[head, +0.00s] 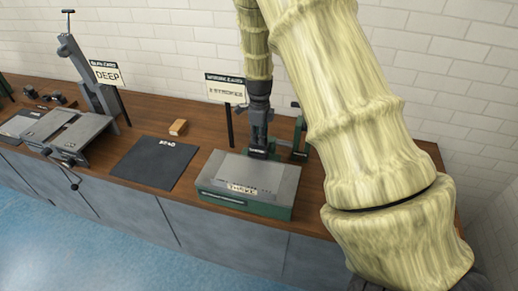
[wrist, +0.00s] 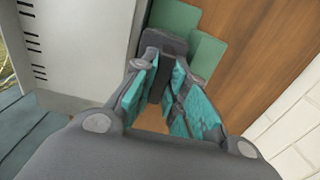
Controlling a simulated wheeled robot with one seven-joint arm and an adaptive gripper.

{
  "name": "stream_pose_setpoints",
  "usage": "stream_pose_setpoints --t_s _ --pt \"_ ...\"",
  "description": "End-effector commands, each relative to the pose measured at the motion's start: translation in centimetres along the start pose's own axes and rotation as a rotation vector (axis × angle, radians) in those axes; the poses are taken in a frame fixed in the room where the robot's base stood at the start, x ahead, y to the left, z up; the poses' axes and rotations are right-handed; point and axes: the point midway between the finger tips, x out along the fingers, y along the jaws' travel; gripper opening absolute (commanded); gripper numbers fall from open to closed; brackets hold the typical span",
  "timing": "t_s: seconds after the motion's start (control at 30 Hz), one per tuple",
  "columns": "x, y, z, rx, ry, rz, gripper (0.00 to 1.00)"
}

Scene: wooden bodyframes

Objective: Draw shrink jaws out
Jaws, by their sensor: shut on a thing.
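A low grey-topped machine with a green base (head: 232,205) stands on the bench and carries a small label on its front edge. My gripper (head: 260,134) points down behind this machine. In the wrist view, my gripper (wrist: 164,75) has its teal-padded fingers closed around a dark grey block (wrist: 165,42). The block sits beside the machine's pale slotted side (wrist: 80,40), with green plates (wrist: 205,52) beyond it. I cannot tell whether this block is the shrink jaws, nor whether it touches the green plates. My fingers hide part of it.
A sign (head: 225,90) stands behind the machine and a green upright (head: 300,135) to its right. A dark mat (head: 155,163), a small wooden block (head: 178,127) and a lever machine (head: 75,125) are to the left. A white brick wall (head: 180,40) is behind the bench.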

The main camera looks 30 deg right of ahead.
Motion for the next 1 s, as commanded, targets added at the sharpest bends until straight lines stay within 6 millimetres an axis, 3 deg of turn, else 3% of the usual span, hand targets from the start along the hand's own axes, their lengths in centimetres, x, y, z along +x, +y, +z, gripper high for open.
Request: stream_pose_setpoints --t_s 1.0 --pt "-2.5 -0.1 0.1 -0.001 -0.001 -0.002 0.0"
